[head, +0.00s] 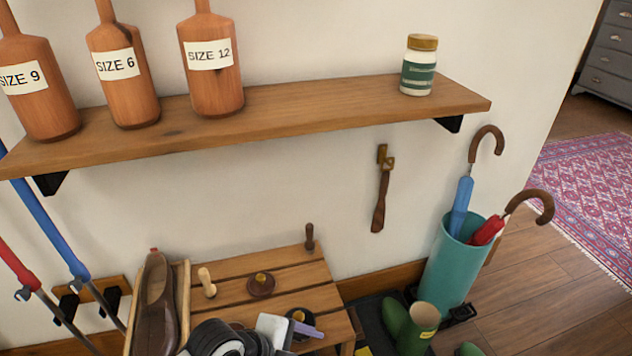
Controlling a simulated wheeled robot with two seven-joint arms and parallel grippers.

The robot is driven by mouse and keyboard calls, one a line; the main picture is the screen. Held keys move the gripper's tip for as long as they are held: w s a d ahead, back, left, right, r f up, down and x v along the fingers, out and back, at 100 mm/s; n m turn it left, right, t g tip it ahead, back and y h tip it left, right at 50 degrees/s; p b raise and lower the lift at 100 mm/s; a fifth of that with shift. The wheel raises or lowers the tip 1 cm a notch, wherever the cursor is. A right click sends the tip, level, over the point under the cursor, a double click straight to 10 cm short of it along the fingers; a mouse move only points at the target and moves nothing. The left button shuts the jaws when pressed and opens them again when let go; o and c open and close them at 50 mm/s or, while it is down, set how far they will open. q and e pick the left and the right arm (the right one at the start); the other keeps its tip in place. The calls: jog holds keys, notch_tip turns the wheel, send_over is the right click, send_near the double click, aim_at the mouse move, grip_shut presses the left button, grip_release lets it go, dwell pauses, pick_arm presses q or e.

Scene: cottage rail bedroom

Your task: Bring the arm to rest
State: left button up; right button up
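An arm of mine, black and white, comes in at the bottom edge, left of the middle, and I take it for the left one. Its gripper (276,332) is low over the front of the slatted wooden bench (320,296). A pale lavender piece (306,329) sticks out to its right beside a small dark round tin (297,314); I cannot tell whether that piece belongs to the gripper. The fingertips are not clear, so open or shut cannot be told. My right gripper is not in view.
A wall shelf (300,100) above holds wooden bottle shapes (211,80) and a jar (419,66). A brown shoe (155,305) is left of the arm. A teal umbrella stand (450,270) and green boots (416,330) are right.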

pick_arm(q)
jog(key=s+a+n+t+y, duration=0.1)
jog(key=s+a+n+t, duration=0.2)
jog(key=s+a+n, duration=0.5)
jog(key=s+a+n+t+y, duration=0.25)
jog(key=a+n, duration=0.25)
jog(key=n, duration=0.7)
notch_tip(320, 180, up, 8)
jog(key=p, duration=1.5)
jog(key=shift+a+r+m, duration=0.15)
jog(key=shift+a+m, duration=0.15)
jog(key=shift+a, duration=0.05)
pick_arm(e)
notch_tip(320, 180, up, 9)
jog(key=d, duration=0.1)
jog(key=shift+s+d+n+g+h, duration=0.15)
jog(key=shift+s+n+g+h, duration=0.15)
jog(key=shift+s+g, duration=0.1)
